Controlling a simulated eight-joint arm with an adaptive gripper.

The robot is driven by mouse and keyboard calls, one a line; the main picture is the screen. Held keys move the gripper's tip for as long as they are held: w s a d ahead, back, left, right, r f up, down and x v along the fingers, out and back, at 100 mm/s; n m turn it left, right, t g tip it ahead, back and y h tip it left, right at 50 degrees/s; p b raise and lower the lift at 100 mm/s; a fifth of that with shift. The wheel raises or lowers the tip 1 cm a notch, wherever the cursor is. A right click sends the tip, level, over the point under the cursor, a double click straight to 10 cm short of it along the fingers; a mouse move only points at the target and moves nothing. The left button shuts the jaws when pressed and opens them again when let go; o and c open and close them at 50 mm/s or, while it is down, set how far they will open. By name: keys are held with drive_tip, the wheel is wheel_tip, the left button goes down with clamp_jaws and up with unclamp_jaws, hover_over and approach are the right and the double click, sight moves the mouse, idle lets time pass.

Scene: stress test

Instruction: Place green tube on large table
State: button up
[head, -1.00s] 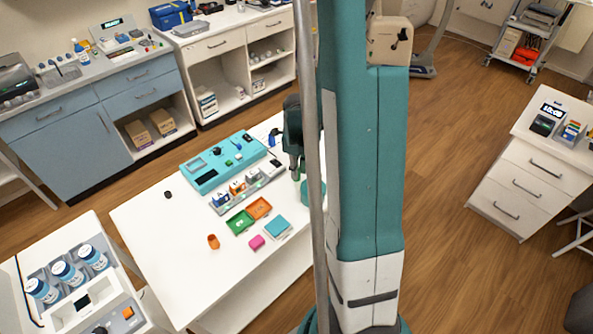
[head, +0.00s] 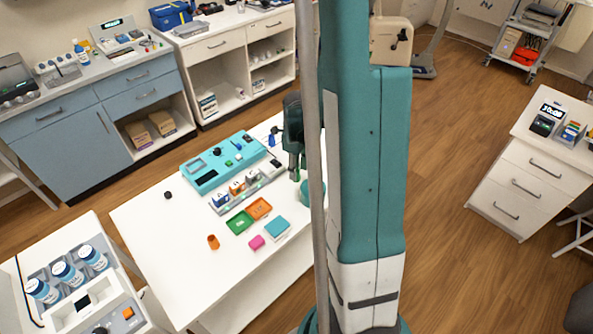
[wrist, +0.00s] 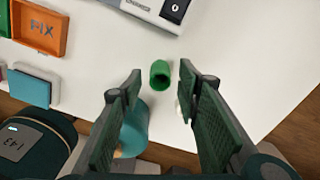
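The green tube (wrist: 160,74) is a short, hollow cylinder over the white top of the large table (wrist: 230,75). It shows in the wrist view between and just beyond my fingertips, with a gap on each side. My gripper (wrist: 161,70) is open, its dark green finger pads apart. In the head view my gripper (head: 296,172) is low over the right part of the large table (head: 160,255), partly behind my arm. The tube is too small there to make out. I cannot tell whether its base touches the table.
A teal round object (wrist: 134,128) and a small white item (wrist: 183,108) are close to my fingers. A green tray (head: 240,222), orange tray (head: 259,208), teal box (head: 277,227), pink block (head: 257,242), orange cup (head: 213,241) and teal device (head: 225,160) occupy the table. Its front left is clear.

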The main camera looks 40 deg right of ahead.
wheel_tip(320, 180, up, 11)
drive_tip(key=p, duration=0.1)
idle(0.6)
idle(0.6)
drive_tip(key=s+a+r+n+t+h, duration=0.1)
drive_tip(key=s+a+r+n+t, duration=0.15)
drive_tip(key=a+r+n, duration=1.4)
drive_tip(key=s+a+r+n+t, duration=0.2)
drive_tip(key=s+a+n, duration=0.2)
drive_tip(key=a+n, duration=0.3)
drive_tip(key=s+a+r+n+t+y, duration=0.1)
drive_tip(key=s+a+n, duration=0.3)
drive_tip(key=a+n, duration=0.4)
drive_tip(key=shift+s+a+r+t, duration=0.35)
drive_tip(key=shift+a+t, duration=0.5)
drive_tip(key=shift+a, duration=0.15)
